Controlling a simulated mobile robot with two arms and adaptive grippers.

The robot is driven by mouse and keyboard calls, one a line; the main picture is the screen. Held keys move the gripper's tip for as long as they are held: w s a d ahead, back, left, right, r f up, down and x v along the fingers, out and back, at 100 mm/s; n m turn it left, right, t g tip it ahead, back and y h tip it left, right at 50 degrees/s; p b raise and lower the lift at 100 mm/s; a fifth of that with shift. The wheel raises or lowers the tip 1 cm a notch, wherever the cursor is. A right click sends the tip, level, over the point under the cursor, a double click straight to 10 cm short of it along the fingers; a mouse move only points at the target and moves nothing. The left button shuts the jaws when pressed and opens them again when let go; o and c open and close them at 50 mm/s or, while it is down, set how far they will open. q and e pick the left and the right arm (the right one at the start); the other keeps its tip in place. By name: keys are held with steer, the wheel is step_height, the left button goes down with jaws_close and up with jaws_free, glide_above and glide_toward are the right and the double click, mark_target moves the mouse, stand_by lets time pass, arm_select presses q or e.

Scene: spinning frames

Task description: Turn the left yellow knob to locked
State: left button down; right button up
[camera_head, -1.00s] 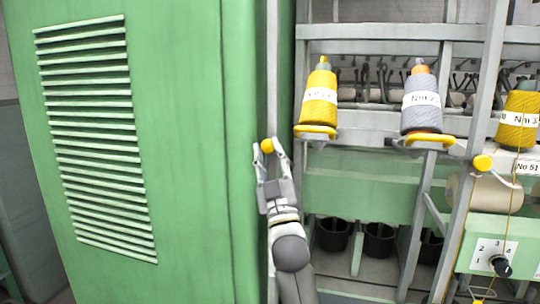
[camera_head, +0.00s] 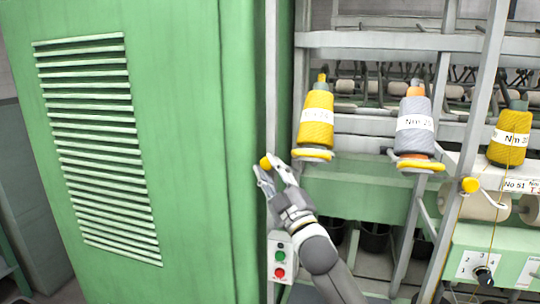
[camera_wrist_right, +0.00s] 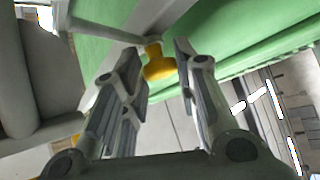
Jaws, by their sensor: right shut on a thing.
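The left yellow knob (camera_head: 265,162) sits on the grey post beside the green cabinet in the head view. My right gripper (camera_head: 268,167) reaches up to it from below right, tilted, with its two fingertips on either side of the knob and shut on it. In the right wrist view the yellow knob (camera_wrist_right: 158,63) shows between the fingertips, on the end of a grey bar. A second yellow knob (camera_head: 470,185) is on a post further right. My left gripper is not in view.
The green cabinet (camera_head: 185,150) with a slatted vent stands close at left. Yarn cones, one yellow (camera_head: 316,122) and one grey (camera_head: 413,125), stand on the frame at right. A button box (camera_head: 280,259) with green and red buttons is below my gripper.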

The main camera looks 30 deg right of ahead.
steer(key=shift+s+d+r+n+g+y+p, duration=0.1)
steer(key=shift+r+n+g+y+p, duration=0.25)
steer(key=shift+n, duration=0.45)
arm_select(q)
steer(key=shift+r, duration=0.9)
arm_select(e)
steer(key=shift+n+g+y, duration=0.45)
steer(key=shift+n+g, duration=0.2)
steer(key=shift+n, duration=0.15)
steer(key=shift+n+g, duration=0.3)
steer(key=o, duration=0.8)
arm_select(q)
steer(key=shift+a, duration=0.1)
